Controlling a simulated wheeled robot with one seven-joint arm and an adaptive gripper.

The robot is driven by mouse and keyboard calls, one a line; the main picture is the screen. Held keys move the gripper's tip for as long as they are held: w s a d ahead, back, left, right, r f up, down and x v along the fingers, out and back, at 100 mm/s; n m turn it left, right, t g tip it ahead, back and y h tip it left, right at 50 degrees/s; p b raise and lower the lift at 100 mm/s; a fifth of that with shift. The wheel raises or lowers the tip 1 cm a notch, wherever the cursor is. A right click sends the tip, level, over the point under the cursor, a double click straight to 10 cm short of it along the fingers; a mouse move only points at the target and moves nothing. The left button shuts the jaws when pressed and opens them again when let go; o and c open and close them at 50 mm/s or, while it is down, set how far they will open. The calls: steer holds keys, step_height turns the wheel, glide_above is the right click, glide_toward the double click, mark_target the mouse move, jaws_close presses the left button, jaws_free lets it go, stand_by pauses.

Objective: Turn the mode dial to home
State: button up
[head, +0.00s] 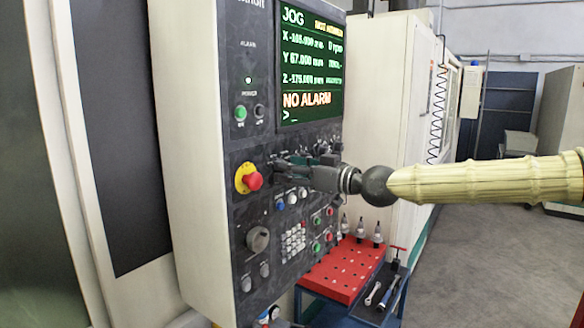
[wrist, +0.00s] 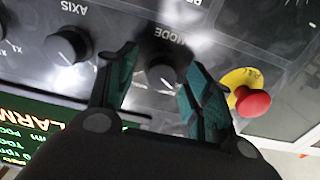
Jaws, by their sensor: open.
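The mode dial (wrist: 161,74) is a dark round knob under the label MODE in the wrist view. My gripper (wrist: 158,62) is open, with one green-padded finger on each side of the dial. A gap shows at the left finger; I cannot tell whether the right finger touches the knob. In the head view my gripper (head: 278,164) is at the control panel (head: 235,160), right of the red emergency stop, and hides the dial. The screen (head: 311,62) reads JOG and NO ALARM.
The red emergency stop button (wrist: 252,101) on its yellow ring is close beside my right finger in the wrist view. The AXIS dial (wrist: 68,45) is on the other side. Below the panel stands a red tool rack (head: 340,272) with a tray of wrenches (head: 385,292).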

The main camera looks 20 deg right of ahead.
stand_by(0.3)
steer(key=shift+a, duration=0.1)
steer(key=c, duration=1)
steer(key=shift+c, duration=0.2)
steer(key=shift+m+b, duration=2.9)
steer(key=shift+m, duration=1)
steer(key=shift+r, duration=0.1)
steer(key=o, duration=1)
steer(key=shift+w, duration=0.1)
